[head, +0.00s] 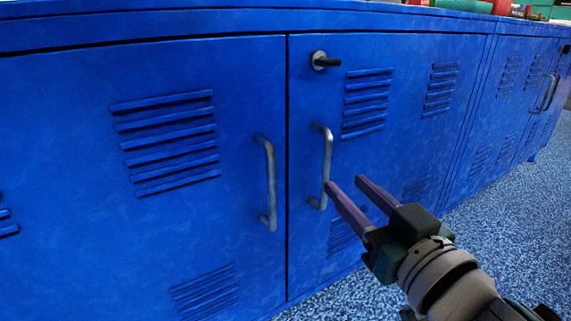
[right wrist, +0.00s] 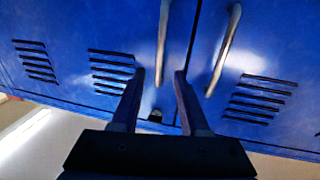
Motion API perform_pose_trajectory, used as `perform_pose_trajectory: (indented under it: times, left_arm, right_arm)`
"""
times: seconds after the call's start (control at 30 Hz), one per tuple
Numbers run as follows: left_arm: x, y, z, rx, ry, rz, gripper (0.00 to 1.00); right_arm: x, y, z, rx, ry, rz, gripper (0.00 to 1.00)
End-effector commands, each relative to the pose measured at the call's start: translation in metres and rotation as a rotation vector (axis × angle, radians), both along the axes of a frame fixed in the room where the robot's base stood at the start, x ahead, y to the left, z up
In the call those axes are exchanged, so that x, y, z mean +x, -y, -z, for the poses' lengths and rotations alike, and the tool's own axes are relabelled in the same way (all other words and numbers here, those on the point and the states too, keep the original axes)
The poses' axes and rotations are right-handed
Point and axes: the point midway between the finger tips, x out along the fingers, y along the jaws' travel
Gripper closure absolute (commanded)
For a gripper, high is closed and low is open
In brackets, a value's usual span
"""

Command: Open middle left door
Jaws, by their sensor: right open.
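Two closed blue cabinet doors meet at a seam in the middle of the head view. The left door (head: 70,130) has an upright grey handle (head: 270,183) beside the seam. The right door (head: 420,130) has its own grey handle (head: 327,165), with a dark lever on a round lock (head: 322,61) above it. My right gripper (head: 346,184) is open and empty, its fingertips close to the lower part of the right door's handle. In the right wrist view, that handle (right wrist: 163,40) lies just beyond the open fingers (right wrist: 159,73); the left door's handle (right wrist: 225,50) is beside it. My left gripper is not in view.
More blue doors with handles (head: 545,92) run on at the far right. Red and green items (head: 480,6) stand on the cabinet top. The speckled blue floor (head: 510,220) is clear at the right.

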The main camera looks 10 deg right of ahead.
Motion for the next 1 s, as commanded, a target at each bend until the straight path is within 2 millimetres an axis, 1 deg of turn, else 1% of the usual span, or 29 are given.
perform_pose_trajectory:
  times: [0.03,0.1,0.2,0.3,0.47,0.7,1.0]
  left_arm:
    - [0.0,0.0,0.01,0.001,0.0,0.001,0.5]
    - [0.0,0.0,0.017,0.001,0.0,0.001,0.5]
    - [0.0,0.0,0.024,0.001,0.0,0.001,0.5]
    - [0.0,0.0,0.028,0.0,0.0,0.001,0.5]
    - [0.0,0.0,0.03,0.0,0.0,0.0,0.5]
    - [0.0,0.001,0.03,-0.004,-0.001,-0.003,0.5]
    - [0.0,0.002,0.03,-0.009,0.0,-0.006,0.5]
  right_arm:
    - [0.012,-0.002,0.003,-0.002,0.005,-0.002,0.55]
    - [0.025,-0.004,0.004,-0.002,0.005,-0.001,0.55]
    - [0.041,-0.006,0.003,-0.001,0.004,-0.001,0.55]
    - [0.052,-0.008,0.003,-0.001,0.002,0.0,0.55]
    - [0.061,-0.009,0.001,-0.001,0.0,0.001,0.55]
    - [0.061,-0.009,0.0,0.0,-0.001,0.001,0.55]
    - [0.061,-0.009,0.0,-0.001,-0.001,0.001,0.89]
